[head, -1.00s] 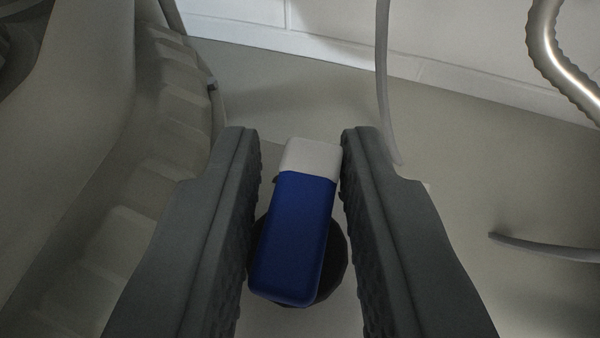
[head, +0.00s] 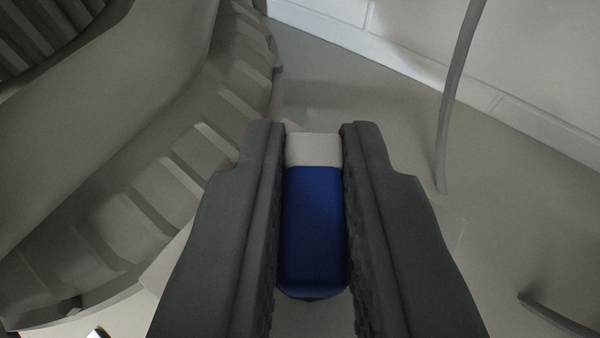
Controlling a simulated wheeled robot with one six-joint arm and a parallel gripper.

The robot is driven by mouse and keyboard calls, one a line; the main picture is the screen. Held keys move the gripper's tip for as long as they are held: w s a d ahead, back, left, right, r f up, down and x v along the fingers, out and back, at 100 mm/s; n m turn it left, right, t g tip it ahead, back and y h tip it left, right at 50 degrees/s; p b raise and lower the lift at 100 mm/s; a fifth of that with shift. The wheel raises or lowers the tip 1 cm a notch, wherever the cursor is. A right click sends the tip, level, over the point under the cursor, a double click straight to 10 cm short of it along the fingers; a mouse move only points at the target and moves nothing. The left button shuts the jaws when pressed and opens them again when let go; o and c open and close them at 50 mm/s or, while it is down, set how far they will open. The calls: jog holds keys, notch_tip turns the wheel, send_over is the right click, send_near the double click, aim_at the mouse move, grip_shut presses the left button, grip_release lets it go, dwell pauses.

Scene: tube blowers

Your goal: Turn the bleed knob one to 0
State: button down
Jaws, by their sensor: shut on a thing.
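The bleed knob (head: 314,228) is a blue bar with a white end, seen in the head view at the middle. Its white end points away, toward the top of the picture, and the bar lies in line with my fingers. My gripper (head: 314,140) has one dark, ridged finger on each side of the knob, and both press against its sides. The gripper is shut on the knob. The dark round base under the knob is almost wholly hidden. I see no scale or number marks around it.
A large pale ribbed housing (head: 150,190) stands close on the left. A thin grey tube (head: 452,110) rises at the right, and another tube end (head: 560,318) lies at the lower right. A white brick wall (head: 420,50) is behind. The grey floor between is clear.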

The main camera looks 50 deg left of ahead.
jog(key=n+g+y, duration=0.1)
jog(key=n+g, duration=0.2)
jog(key=n+g+y, duration=0.2)
jog(key=n+g, duration=0.1)
jog(key=shift+w+n+g, duration=0.2)
jog(key=shift+n+g, duration=0.1)
jog(key=c, duration=2.1)
grip_release()
jog(key=shift+s+a+f+n+g, duration=0.1)
jog(key=shift+n+g, duration=1)
jog(key=shift+g, duration=0.25)
jog(key=shift+a+f+n+g, duration=0.1)
jog(key=shift+n+g, duration=1)
jog(key=shift+g, duration=0.25)
jog(key=shift+d, duration=0.1)
jog(key=o, duration=0.9)
jog(key=shift+r, duration=0.1)
jog(key=shift+d+r, duration=0.1)
jog(key=shift+d, duration=0.05)
jog(key=v, duration=1.1)
jog(key=shift+w+d, duration=0.25)
jog(key=shift+d, duration=0.1)
